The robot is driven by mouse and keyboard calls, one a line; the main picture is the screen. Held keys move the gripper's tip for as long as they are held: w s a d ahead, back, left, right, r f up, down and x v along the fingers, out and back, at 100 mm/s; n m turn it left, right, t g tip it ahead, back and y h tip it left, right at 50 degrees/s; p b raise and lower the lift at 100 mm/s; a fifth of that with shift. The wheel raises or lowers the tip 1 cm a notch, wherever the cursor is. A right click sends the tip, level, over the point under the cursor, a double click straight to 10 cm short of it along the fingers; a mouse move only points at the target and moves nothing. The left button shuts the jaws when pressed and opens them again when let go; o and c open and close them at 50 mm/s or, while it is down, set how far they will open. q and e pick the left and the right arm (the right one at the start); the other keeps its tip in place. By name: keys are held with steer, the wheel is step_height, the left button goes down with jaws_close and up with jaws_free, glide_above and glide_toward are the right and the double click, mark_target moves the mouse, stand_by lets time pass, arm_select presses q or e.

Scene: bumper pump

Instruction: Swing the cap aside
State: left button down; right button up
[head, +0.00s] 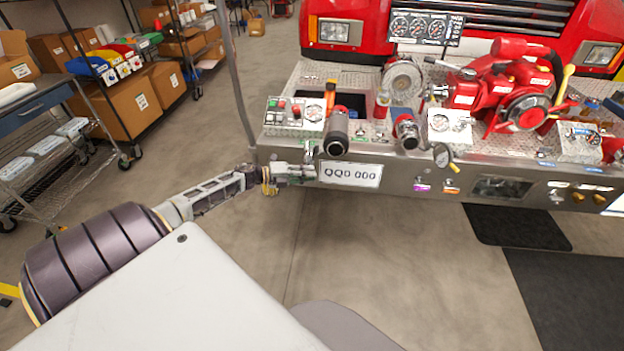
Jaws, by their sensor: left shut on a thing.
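My left gripper (311,158) is at the lower left of this end, just above the left end of the number plate. It is shut, with its fingertips at the cap's left side. The exact contact is small and partly hidden by the fingers. My right gripper is not in view.
A grey pole (236,75) rises left of the bumper. The floor (400,240) in front is clear.

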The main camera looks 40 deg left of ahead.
arm_select(q)
steer(key=shift+s+a+f+m+g+h+b, duration=0.2)
steer(key=shift+a+m+g+h+b, duration=0.1)
steer(key=shift+a+g+b, duration=0.15)
steer(key=shift+s+a+r+m+h+b, duration=0.1)
steer(key=shift+s+a+m+h+b, duration=0.1)
steer(key=shift+a+m+h+b, duration=0.25)
steer(key=c, duration=1.5)
jaws_free()
steer(key=shift+g, duration=0.25)
steer(key=shift+o, duration=0.2)
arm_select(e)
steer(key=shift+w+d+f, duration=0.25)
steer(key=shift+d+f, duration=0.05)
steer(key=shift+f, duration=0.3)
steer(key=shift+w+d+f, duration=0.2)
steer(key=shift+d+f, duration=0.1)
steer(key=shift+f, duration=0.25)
arm_select(q)
steer(key=v, duration=1.2)
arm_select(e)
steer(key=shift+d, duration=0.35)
